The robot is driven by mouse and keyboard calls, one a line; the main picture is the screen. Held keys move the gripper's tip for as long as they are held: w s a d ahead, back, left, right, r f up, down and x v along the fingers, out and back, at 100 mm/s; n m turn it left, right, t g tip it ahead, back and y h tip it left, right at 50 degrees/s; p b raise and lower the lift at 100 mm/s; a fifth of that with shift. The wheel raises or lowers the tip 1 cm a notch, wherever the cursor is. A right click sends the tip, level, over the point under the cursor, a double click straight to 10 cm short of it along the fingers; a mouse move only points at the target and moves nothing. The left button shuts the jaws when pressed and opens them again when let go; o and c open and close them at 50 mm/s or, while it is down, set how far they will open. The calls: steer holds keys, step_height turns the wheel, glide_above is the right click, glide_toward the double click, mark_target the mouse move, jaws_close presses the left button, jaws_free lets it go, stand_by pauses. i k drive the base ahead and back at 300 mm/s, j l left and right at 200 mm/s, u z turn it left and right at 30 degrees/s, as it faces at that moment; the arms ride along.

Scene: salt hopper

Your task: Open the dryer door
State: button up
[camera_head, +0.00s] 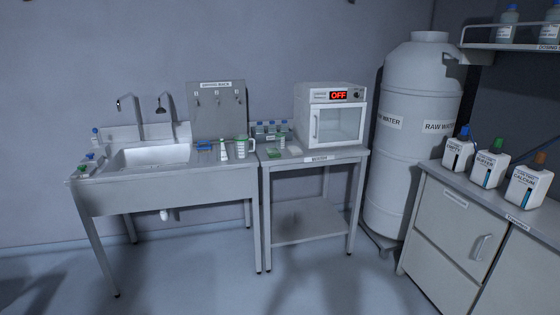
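The dryer (328,94) is a small white cabinet on the right part of a metal table. Its upper panel has a red "OFF" display (338,96) and a dark knob (357,94). Its door (340,125) has a glass window and looks shut. A vertical handle (316,124) runs along the left side of the door. My gripper is not in view.
The metal table (306,221) has a lower shelf, with several bottles beside the dryer. A sink (150,156) and drying rack (218,108) stand left. A raw water tank (420,163) and cabinet (446,225) stand right. Floor in front (330,290) is clear.

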mark_target(314, 108)
steer(key=i, duration=1.8)
